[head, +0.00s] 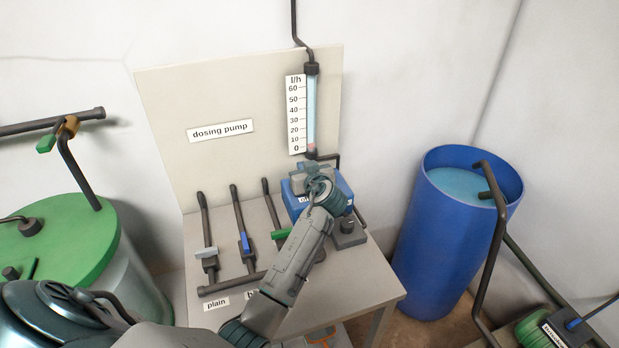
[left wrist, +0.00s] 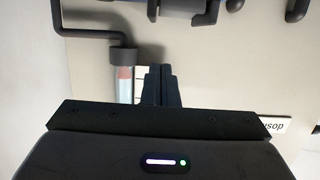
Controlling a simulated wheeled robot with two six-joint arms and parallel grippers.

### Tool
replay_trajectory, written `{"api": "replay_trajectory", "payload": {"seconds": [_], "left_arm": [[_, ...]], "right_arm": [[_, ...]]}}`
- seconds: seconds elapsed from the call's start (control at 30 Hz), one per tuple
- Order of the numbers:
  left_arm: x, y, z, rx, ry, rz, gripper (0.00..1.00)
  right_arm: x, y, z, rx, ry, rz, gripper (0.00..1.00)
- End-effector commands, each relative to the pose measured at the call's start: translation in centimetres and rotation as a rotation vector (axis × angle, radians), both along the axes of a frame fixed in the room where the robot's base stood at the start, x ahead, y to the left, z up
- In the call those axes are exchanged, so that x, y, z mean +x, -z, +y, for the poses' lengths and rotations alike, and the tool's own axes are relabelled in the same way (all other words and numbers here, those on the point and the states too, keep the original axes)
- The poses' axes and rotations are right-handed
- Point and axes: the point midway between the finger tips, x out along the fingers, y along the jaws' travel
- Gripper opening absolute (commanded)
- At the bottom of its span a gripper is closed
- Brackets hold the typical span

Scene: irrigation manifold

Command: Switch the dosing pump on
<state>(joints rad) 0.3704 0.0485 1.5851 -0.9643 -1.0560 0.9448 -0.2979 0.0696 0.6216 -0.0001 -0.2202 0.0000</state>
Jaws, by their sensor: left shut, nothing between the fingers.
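The dosing pump (head: 344,191) is a blue box at the back of the grey table, below a panel with a "dosing pump" label (head: 220,131). My left gripper (head: 314,178) is over the pump and hides much of its top and front. It is shut and empty; its dark fingers show in the left wrist view (left wrist: 160,75), in front of the panel. I cannot tell whether it touches the pump. The flow tube (head: 311,105) has its reddish float near 0; its end also shows in the left wrist view (left wrist: 124,78). The pump's switch is not clearly visible. My right gripper is not in view.
A grey box with a dark knob (head: 348,228) sits in front of the pump. Pipes with a grey lever (head: 206,252), a blue lever (head: 245,242) and a green lever (head: 281,233) stand left. A blue barrel (head: 437,245) is right, a green-lidded tank (head: 65,235) left.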

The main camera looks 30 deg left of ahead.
Motion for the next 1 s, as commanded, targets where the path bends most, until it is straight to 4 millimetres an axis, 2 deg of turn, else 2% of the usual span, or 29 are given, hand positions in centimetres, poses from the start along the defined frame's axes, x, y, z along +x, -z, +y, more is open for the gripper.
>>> {"api": "replay_trajectory", "payload": {"seconds": [0.03, 0.1, 0.3, 0.7, 0.97, 1.0], "left_arm": [[0.2, 1.3, 0.2, -0.002, 0.000, 0.003, 0.00], [0.1, 2.4, 0.1, -0.001, 0.000, 0.003, 0.00], [0.1, 3.9, 0.0, -0.002, 0.001, 0.001, 0.00], [0.0, 4.1, 0.0, -0.001, 0.001, 0.000, 0.00], [0.2, 5.4, 0.3, -0.013, -0.001, 0.007, 0.00], [0.2, 4.8, 0.3, -0.022, -0.001, 0.017, 0.00]], "right_arm": [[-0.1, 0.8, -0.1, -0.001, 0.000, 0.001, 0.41], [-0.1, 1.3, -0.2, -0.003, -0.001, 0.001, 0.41], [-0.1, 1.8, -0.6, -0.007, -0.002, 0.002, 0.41], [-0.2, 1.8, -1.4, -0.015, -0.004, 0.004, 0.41], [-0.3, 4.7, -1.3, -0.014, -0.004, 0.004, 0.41], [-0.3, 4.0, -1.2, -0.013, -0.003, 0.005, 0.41]]}}
